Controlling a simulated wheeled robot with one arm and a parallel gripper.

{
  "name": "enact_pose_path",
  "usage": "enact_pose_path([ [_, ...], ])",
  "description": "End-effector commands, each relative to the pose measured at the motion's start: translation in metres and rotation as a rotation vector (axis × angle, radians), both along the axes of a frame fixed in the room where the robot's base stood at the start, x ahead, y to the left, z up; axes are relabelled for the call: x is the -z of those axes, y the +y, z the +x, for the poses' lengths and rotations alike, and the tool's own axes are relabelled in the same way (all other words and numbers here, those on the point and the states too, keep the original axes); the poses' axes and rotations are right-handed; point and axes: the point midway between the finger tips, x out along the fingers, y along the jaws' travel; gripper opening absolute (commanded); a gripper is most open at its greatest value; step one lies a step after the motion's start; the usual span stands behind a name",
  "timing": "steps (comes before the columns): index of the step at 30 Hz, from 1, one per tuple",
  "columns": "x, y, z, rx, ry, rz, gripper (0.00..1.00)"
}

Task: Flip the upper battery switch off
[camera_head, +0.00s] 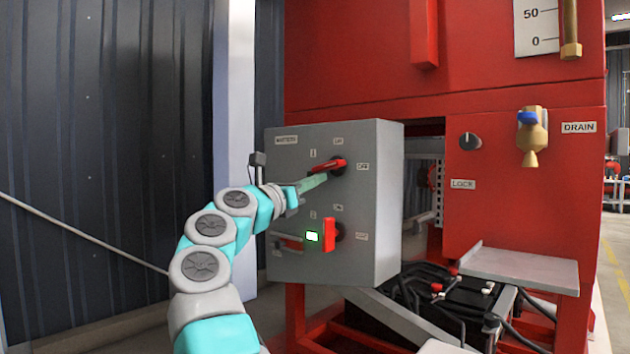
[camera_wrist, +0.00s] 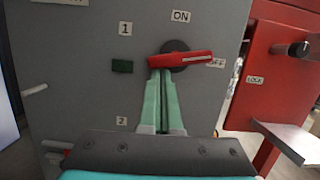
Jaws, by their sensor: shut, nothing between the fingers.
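The upper battery switch is a red lever (camera_head: 326,165) on the grey battery box; it also shows in the wrist view (camera_wrist: 185,60). The lever lies nearly horizontal across its dark round hub, with its right end by the OFF label (camera_wrist: 216,63). The ON label (camera_wrist: 181,16) is above it. The small indicator beside it (camera_wrist: 122,66) is dark. My gripper (camera_wrist: 163,76) is shut and empty, its pale green fingertips just below the lever's left part. I cannot tell whether they touch it. My gripper also shows in the head view (camera_head: 322,178).
The lower switch's red lever (camera_head: 329,235) stands upright, beside a lit green indicator (camera_head: 312,236). The red cabinet (camera_head: 520,200) is to the right, with a LOCK knob (camera_head: 470,141) and a grey shelf (camera_head: 520,268).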

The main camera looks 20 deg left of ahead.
Motion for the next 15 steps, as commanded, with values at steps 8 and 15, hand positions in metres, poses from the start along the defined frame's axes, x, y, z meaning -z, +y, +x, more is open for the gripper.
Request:
enact_pose_path([
  [8,-0.0009,0.0000,0.0002,0.000,-0.006,0.015,0.00],
  [15,-0.0013,0.0002,0.0002,0.000,-0.011,0.023,0.00],
])
